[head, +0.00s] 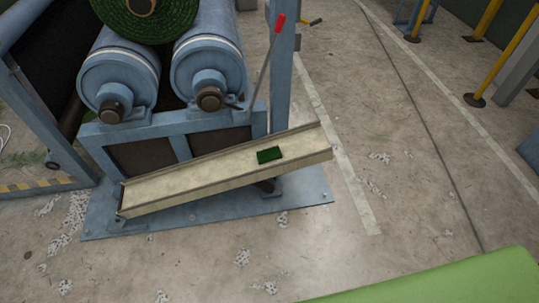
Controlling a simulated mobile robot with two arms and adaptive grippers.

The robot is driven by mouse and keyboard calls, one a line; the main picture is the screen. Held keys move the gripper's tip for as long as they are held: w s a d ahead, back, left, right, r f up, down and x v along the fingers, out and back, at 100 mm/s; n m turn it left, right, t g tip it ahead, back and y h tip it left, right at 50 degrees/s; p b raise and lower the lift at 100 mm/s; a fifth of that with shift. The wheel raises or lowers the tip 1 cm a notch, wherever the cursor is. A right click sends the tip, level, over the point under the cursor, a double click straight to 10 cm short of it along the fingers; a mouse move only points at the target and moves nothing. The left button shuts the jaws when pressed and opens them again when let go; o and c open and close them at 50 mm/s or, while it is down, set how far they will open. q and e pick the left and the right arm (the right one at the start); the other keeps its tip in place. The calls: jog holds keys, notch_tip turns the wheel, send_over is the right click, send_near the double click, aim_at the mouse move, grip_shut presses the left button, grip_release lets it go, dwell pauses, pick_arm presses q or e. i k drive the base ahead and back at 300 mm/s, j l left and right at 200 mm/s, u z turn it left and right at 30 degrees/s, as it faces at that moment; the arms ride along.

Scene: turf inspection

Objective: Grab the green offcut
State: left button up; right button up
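The green offcut (270,155) is a small, dark green rectangular piece. It lies flat in the shallow beige trough (190,187), right of the trough's middle. The trough is slightly tilted in the picture, with its right end higher, and it sits in front of the blue roller machine. Neither of my grippers shows in the head view, so nothing is seen touching the offcut.
A blue machine frame with two big rollers (120,72) and a green turf roll (150,14) stands behind the trough. A red-handled lever (279,23) rises beside it. Yellow posts (488,60) stand at upper right. A light green surface (450,282) fills the lower right corner. Floor between is mostly clear.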

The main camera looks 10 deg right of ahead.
aim_at(268, 155)
jog(key=i+l, duration=0.25)
jog(key=l, duration=0.2)
jog(key=i+l, duration=0.55)
jog(key=l, duration=0.3)
jog(key=i+l, duration=0.3)
jog(key=l, duration=0.15)
jog(key=j+u, duration=0.05)
